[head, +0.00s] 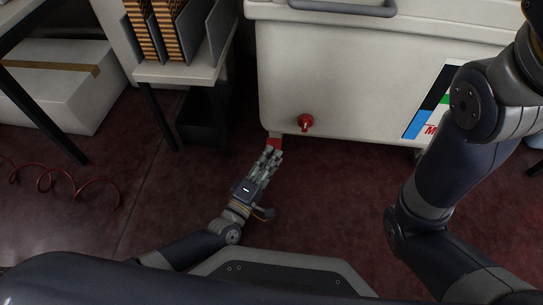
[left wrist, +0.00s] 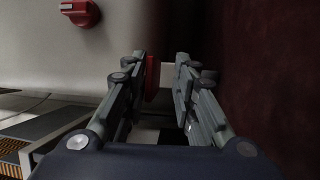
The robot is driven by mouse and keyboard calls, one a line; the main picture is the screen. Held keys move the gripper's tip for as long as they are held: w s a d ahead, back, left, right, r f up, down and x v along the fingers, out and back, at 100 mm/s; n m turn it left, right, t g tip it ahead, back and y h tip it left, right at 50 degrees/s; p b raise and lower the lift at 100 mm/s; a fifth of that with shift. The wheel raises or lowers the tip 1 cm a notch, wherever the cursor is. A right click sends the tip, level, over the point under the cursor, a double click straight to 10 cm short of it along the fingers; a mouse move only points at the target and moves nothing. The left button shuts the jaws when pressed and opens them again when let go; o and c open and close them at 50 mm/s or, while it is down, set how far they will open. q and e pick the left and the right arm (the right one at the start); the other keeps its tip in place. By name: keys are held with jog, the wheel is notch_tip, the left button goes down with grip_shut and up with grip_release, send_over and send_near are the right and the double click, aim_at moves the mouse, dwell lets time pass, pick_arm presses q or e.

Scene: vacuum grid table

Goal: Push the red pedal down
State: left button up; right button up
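The red pedal (head: 274,143) juts out at the bottom left of a large cream tub (head: 340,75), low over the floor. My left gripper (head: 272,155) is right at the pedal in the head view, its fingers partly covering it. In the left wrist view the fingers (left wrist: 162,82) are apart. The red pedal (left wrist: 152,77) shows edge-on between them, close to the left finger, with a pale bracket (left wrist: 167,75) beside it. I cannot tell whether a finger touches it. My right arm comes in at the right; its gripper is out of frame.
A red knob (head: 305,122) sticks out of the tub's front, above and right of the pedal. A pale table (head: 190,68) with upright racks stands left of the tub, a black bin (head: 203,122) below it. A red coiled hose (head: 75,184) lies on the dark red floor.

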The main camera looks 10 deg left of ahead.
pick_arm(q)
jog(key=v, duration=0.6)
jog(key=shift+s+a, duration=0.15)
jog(key=shift+s, duration=0.1)
